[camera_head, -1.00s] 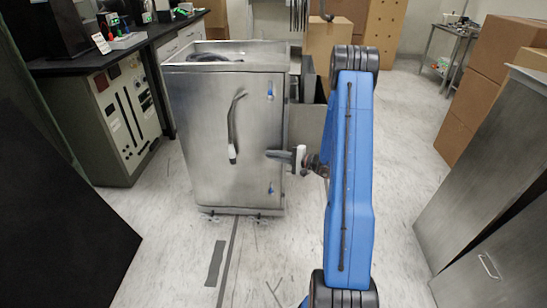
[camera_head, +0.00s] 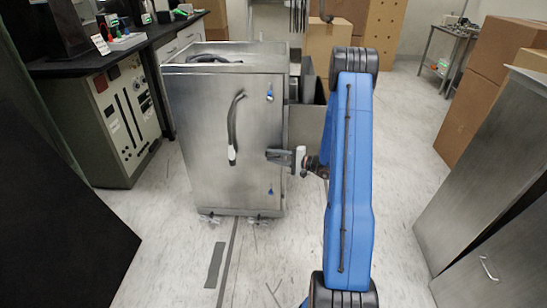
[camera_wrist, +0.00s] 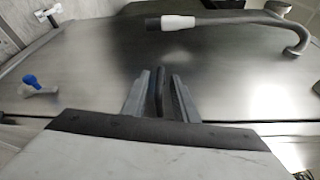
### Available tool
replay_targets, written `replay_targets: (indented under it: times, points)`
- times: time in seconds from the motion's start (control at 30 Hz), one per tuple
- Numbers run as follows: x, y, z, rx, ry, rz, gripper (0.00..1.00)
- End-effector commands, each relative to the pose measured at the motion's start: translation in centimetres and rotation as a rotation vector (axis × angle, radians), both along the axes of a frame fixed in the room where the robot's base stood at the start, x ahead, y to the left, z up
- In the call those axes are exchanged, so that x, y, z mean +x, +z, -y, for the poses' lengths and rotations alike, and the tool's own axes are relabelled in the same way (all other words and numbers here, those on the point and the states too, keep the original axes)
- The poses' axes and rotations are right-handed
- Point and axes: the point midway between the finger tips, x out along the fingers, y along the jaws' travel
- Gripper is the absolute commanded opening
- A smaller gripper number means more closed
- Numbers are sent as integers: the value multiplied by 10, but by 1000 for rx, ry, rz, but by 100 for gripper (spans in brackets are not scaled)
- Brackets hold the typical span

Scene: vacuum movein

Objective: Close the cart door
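The metal cart (camera_head: 225,210) stands upright on the floor, left of my arm. Its front door (camera_head: 200,130) looks flush with the body or nearly so; I cannot tell whether a small gap remains. A curved handle hose (camera_head: 237,110) with a pale end hangs on the door, and shows at the top of the wrist view (camera_wrist: 235,18). A blue latch (camera_head: 270,96) sits near the upper right edge and another (camera_head: 270,190) lower down. My gripper (camera_head: 268,155) is by the door's right part. In the wrist view its fingers (camera_wrist: 158,85) are apart, pointing at the door; contact is unclear.
A dark lab bench (camera_head: 125,55) with a panelled cabinet (camera_head: 128,110) stands at left. Cardboard boxes (camera_head: 490,65) and a grey metal panel (camera_head: 490,150) stand at right. A dark slab (camera_head: 50,200) fills the lower left. Floor (camera_head: 410,120) right of my arm is clear.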

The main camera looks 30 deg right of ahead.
Motion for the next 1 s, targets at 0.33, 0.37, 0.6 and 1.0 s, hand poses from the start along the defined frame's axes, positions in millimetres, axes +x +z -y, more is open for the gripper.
replay_targets:
  times: [0.33,0.37,0.6,1.0]
  points:
    - [-18,2,14,1,-3,0,27]
    - [-22,2,16,0,-3,-1,27]
    - [-59,6,43,0,-3,-1,27]
    - [-118,12,83,0,-3,-1,27]
